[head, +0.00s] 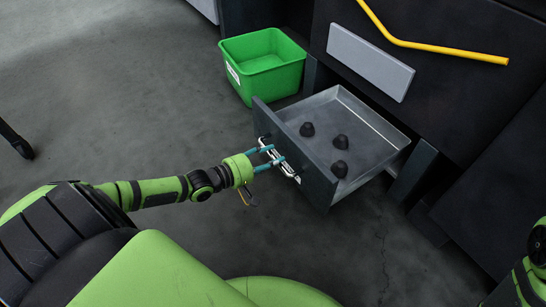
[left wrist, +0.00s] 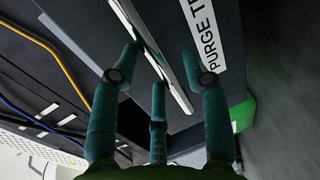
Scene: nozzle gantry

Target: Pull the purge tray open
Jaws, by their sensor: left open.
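The purge tray (head: 368,124) is a grey metal drawer standing out from the dark cabinet, with several black lumps (head: 340,142) inside. Its dark front panel (head: 322,178) carries a pale bar handle (head: 296,178). My left gripper (head: 271,157) is at the handle with its teal fingers spread. In the left wrist view the open fingers (left wrist: 158,70) straddle the handle (left wrist: 179,91), one on the left and one on the right; I cannot tell whether they touch it. A white PURGE label (left wrist: 206,35) is beside the handle. My right gripper is out of view.
A green bin (head: 262,65) stands on the floor close to the tray's far left side. A yellow tube (head: 440,47) and a grey plate (head: 369,60) are on the cabinet above the tray. The grey floor in front is clear.

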